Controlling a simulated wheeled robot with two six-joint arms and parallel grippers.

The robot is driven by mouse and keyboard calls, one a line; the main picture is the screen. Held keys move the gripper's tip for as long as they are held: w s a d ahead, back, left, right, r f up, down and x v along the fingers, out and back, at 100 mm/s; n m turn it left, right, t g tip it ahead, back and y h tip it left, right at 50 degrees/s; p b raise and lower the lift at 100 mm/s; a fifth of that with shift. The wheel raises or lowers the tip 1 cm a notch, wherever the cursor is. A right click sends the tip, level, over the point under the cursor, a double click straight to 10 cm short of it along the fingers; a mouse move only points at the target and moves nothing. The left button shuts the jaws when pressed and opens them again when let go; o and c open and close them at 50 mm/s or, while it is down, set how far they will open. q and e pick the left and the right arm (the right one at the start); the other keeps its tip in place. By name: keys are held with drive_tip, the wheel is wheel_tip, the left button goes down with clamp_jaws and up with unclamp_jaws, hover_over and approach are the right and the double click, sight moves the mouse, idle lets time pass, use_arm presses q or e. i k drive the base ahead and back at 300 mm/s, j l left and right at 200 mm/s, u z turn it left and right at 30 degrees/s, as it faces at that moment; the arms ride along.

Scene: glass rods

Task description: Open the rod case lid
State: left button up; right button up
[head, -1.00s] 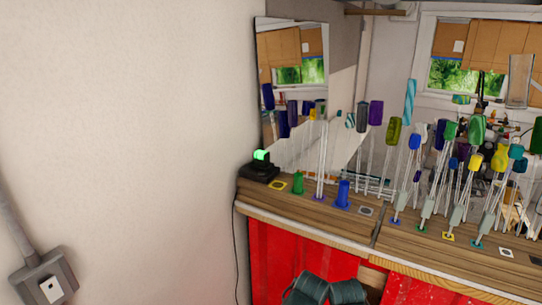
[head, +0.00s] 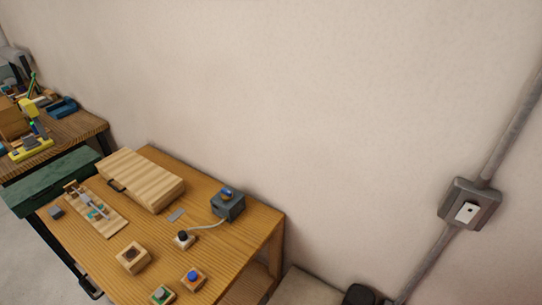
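A pale wooden case (head: 143,178) with a shut lid lies near the back left of a wooden table (head: 262,238). A dark handle (head: 116,186) shows on its near left side. It looks like the rod case, though no rods show in it. Neither of my grippers is in the head view.
A wooden rack with small parts (head: 97,210) lies in front of the case. A grey box with a cable (head: 228,203), a wooden block (head: 133,257) and button boxes (head: 194,277) stand nearby. A green box (head: 45,182) adjoins the table's left edge.

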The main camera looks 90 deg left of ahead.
sight(149, 182)
drive_tip(key=u, duration=4.15)
drive_tip(key=j+z, duration=0.1)
drive_tip(key=z, duration=0.5)
drive_tip(key=j+z, duration=0.45)
drive_tip(key=j, duration=0.2)
drive_tip(key=k+j+z, duration=0.15)
drive_tip(key=j+z, duration=0.25)
drive_tip(key=j, duration=0.2)
drive_tip(key=k+j, duration=0.1)
drive_tip(key=j, duration=0.25)
drive_tip(key=k+j+z, duration=0.1)
drive_tip(key=j, duration=0.3)
drive_tip(key=k+j, duration=0.1)
drive_tip(key=j, duration=0.25)
drive_tip(key=k+j+z, duration=0.1)
drive_tip(key=j, duration=0.3)
drive_tip(key=k+j, duration=0.15)
drive_tip(key=j, duration=0.2)
drive_tip(key=k+j+z, duration=0.1)
drive_tip(key=j, duration=0.25)
drive_tip(key=i+l, duration=0.15)
drive_tip(key=i, duration=0.25)
